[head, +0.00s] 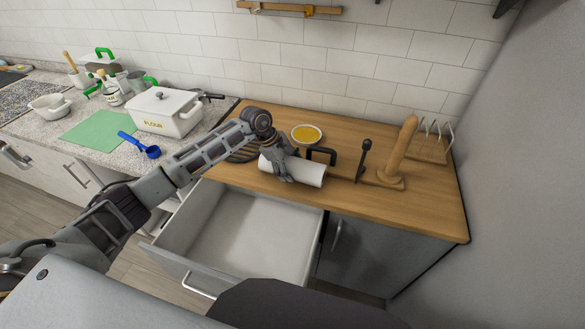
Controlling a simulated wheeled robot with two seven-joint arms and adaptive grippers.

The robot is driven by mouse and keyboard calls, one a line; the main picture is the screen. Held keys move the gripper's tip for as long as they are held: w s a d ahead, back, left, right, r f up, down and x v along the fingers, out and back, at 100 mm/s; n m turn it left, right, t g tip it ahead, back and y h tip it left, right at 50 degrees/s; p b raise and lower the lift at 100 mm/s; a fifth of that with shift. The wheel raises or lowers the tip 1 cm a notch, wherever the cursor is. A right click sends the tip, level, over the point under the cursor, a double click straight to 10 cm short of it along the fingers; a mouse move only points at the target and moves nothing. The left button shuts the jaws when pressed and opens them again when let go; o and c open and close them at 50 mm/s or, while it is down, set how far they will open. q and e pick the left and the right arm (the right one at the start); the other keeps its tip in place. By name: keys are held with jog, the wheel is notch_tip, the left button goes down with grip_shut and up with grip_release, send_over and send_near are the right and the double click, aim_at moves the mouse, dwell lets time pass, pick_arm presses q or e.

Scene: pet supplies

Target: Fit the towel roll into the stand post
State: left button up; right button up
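The white towel roll (308,173) lies on its side, at or just above the wooden counter. My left gripper (284,172) is over the roll's left part from above, with its fingers around it; they look shut on it. The fingers hide part of the roll. To the right, a thick upright wooden post (402,148) stands on a flat wooden base (388,182). A thin black post with a round knob (363,158) stands between the roll and the wooden post. My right gripper is out of view.
A bowl of yellow contents (307,134) and a black handle-like bracket (322,152) are behind the roll. A wooden rack (430,147) stands at the back right. An open, empty drawer (247,237) juts out below. A white flour box (165,112) stands left.

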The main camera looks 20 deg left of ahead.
pick_arm(q)
jog(key=c, duration=0.4)
jog(key=shift+r, duration=0.1)
jog(key=shift+r, duration=0.8)
notch_tip(320, 180, up, 8)
jog(key=shift+r+b, duration=0.1)
jog(key=shift+b, duration=0.8)
jog(key=shift+r, duration=0.15)
